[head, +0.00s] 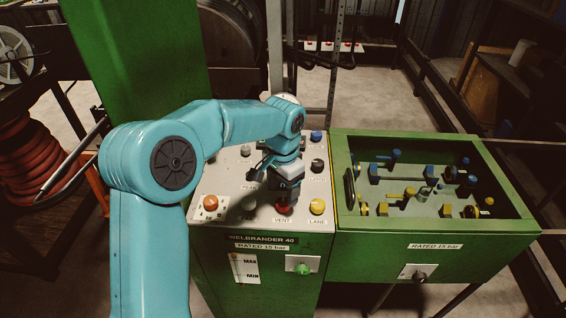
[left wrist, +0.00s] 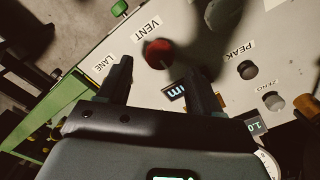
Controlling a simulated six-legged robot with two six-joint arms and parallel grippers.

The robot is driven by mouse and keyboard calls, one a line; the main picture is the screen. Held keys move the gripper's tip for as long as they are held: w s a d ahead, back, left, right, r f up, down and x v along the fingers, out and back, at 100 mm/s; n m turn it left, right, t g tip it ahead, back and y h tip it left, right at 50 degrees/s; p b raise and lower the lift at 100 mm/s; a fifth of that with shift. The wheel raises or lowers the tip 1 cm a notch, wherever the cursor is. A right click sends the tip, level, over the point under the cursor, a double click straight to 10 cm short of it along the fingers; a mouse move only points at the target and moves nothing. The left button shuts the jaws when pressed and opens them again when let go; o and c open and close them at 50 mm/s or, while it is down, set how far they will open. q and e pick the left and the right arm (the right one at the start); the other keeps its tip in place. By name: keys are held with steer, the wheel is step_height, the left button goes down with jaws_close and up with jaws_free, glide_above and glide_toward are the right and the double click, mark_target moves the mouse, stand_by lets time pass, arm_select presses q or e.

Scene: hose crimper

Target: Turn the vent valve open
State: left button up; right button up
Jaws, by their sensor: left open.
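The vent valve is a red knob (head: 284,208) on the sloped light panel, just above its VENT label. It also shows in the left wrist view as a dark red round knob (left wrist: 158,53). My left gripper (head: 286,194) is over the panel close to the knob and partly covers it in the head view. In the left wrist view its two fingers (left wrist: 160,68) are apart and empty, with the knob beyond and between their tips. I cannot tell whether they touch it. My right gripper is not in view.
A yellow knob (head: 317,206) labelled LANE is close on the right. An orange knob (head: 210,202) is at the left, with black (head: 317,165) and blue (head: 316,136) knobs behind. A green open-topped box (head: 435,222) with fittings adjoins on the right. A green column (head: 135,60) stands behind left.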

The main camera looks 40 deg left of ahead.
mark_target(282, 202)
arm_select(q)
step_height(282, 202, up, 12)
steer(key=shift+r+p, duration=0.2)
steer(key=shift+p, duration=0.1)
steer(key=shift+s, duration=0.1)
stand_by(0.4)
